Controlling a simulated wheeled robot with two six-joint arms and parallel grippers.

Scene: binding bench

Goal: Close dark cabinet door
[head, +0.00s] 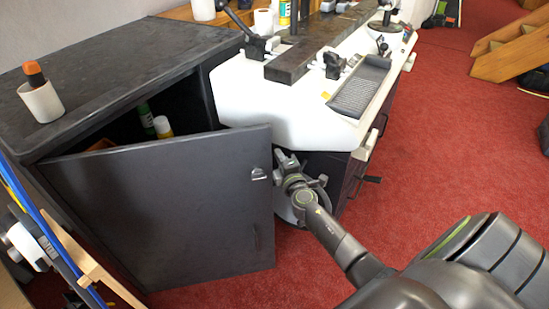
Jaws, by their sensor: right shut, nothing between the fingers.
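The dark cabinet (120,58) stands at the left. Its dark door (165,205) is hinged at the left and stands open, swung out towards me. A small metal latch (259,174) sits near the door's free right edge. My right gripper (280,158) is shut and empty, just right of that free edge at about latch height. I cannot tell whether it touches the door. My left gripper is not in view.
A white cup (41,102) with an orange-topped item stands on the cabinet. Bottles (161,126) show inside it. A white machine (270,105) with a grey tray (360,88) stands right of the cabinet. Red carpet (440,130) lies open at the right.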

